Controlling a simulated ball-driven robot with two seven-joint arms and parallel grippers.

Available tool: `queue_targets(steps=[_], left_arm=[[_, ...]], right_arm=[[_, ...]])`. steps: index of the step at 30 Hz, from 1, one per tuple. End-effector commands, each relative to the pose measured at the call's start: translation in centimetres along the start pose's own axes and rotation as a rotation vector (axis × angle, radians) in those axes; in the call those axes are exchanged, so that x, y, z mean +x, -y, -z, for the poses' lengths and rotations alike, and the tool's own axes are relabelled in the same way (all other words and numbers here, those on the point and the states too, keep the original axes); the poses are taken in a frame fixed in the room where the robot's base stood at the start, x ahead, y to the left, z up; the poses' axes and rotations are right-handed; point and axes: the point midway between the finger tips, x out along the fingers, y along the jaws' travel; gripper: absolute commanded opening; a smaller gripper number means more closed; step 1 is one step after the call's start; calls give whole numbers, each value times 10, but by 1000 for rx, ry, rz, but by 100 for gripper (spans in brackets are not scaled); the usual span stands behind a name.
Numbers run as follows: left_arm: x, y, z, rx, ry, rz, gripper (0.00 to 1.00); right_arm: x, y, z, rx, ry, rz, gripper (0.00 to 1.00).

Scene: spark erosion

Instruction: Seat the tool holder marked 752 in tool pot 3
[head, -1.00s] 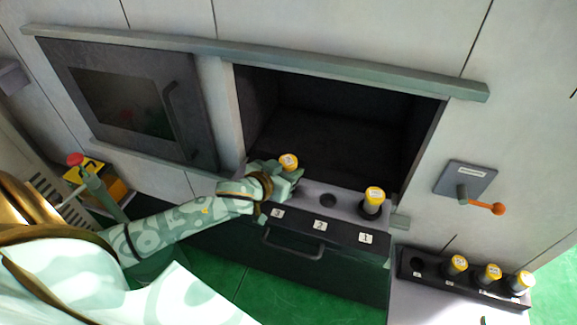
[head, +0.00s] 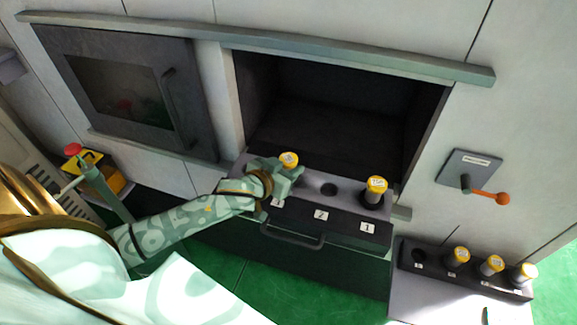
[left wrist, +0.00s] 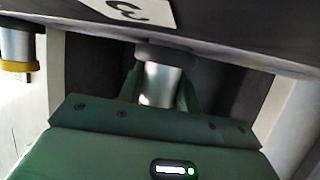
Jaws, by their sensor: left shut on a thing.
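My left gripper (head: 288,172) is shut on a yellow-capped tool holder (head: 289,159) at tool pot 3. The number on its cap is too small to read. The left wrist view shows the holder's silver body (left wrist: 160,82) between the fingers, with a dark ring (left wrist: 165,53) around its far end. The number 3 label (left wrist: 140,10) is close to it, upside down. I cannot tell how deep the holder sits, and the pot's opening is hidden. Pot 2 (head: 329,190) is empty. Another yellow-capped holder (head: 376,190) stands in pot 1. My right gripper is out of view.
The pot drawer (head: 345,234) with a bar handle sits below an open dark chamber (head: 330,120). A rack (head: 408,268) at the lower right holds several yellow-capped holders and one empty hole. An orange-knobbed lever (head: 490,197) is on the right wall.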

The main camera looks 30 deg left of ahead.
Motion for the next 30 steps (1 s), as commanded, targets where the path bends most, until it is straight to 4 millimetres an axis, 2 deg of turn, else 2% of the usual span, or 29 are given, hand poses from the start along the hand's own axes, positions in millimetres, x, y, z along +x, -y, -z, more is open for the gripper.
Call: queue_targets(steps=[9, 10, 12, 23, 26, 30], left_arm=[[2, 0, -4, -2, -3, -1, 0], [2, 0, -3, -1, -3, -1, 42], [2, 0, -3, -1, -2, -1, 59], [-4, 0, -5, -1, 2, -1, 59], [-19, 0, -6, -2, 3, -1, 59], [-54, -1, -6, -2, 4, -3, 59]], right_arm=[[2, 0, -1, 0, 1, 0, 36], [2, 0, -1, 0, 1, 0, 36], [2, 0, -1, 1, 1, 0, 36], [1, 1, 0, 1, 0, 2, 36], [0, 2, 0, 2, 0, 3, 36], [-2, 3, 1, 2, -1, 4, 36]])
